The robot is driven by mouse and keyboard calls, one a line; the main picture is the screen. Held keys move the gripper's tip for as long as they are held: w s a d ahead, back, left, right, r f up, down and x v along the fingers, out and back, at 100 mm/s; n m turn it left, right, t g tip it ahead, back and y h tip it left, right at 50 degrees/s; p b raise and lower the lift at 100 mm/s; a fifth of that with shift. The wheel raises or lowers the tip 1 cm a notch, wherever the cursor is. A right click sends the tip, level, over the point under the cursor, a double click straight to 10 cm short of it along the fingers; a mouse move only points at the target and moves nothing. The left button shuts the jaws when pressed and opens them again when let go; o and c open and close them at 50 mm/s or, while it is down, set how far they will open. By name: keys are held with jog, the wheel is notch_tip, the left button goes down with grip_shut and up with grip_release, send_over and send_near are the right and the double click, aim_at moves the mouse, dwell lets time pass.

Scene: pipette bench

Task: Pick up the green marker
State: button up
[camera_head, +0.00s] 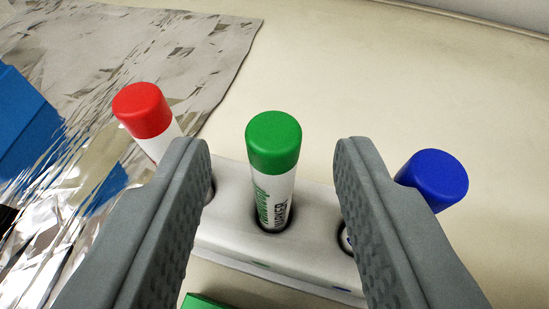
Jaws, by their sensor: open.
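The green marker (274,172) has a green cap and a white body with green and dark lettering. It stands upright in a hole of a white holder (232,240). My gripper (272,160) is open, with one grey finger to the left of the green marker and one to the right. There are visible gaps between the marker and both fingers. The lower end of the marker is hidden inside the holder.
A red-capped marker (143,112) stands left of my left finger, and a blue-capped marker (436,178) right of my right finger. Crinkled foil (190,50) and a blue object (22,115) lie at the left. A green object (200,302) shows at the bottom. The beige surface behind is clear.

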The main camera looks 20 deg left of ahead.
jog(key=shift+x, duration=2.2)
jog(key=shift+r, duration=0.1)
jog(key=shift+c, duration=0.2)
grip_shut()
